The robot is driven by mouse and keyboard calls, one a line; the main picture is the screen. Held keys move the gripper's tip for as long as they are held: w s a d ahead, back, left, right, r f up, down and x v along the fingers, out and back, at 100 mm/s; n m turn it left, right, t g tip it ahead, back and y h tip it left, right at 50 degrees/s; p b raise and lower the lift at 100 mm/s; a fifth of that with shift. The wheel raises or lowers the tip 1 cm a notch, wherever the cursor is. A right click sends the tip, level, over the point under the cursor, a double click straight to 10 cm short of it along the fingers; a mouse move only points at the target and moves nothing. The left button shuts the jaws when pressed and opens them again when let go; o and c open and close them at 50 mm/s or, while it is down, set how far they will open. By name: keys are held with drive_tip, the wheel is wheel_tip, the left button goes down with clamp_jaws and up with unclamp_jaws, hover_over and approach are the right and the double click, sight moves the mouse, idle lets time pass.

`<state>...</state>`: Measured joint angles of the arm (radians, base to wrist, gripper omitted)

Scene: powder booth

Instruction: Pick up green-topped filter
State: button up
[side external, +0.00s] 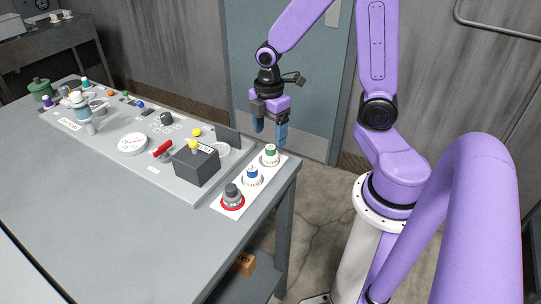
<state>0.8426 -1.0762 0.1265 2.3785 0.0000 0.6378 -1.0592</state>
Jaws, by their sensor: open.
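A white cylindrical filter with a green top (270,155) stands upright at the far end of a white strip at the table's right edge. My gripper (270,136) is open and points down, above and close to the green-topped filter. Its two blue fingertips are apart, with nothing seen between them. A blue-topped filter (252,176) stands beside the green-topped one on the same strip. A dark grey-topped piece (232,197) sits at the near end of the strip on a red ring.
A dark grey box (196,165) with a yellow knob stands left of the strip, with an upright dark plate (228,138) behind it. A panel with a white dial (132,143) and several knobs runs along the table (110,210). The table's front left is clear.

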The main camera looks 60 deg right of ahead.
sight(270, 147)
drive_tip(key=shift+s+a+f, duration=0.15)
drive_tip(key=shift+a+f, duration=0.05)
drive_tip(key=shift+f, duration=1.2)
drive_tip(key=shift+s+a+f, duration=0.1)
drive_tip(key=shift+a+f, duration=0.1)
drive_tip(key=shift+f, duration=1.2)
drive_tip(key=c, duration=1.1)
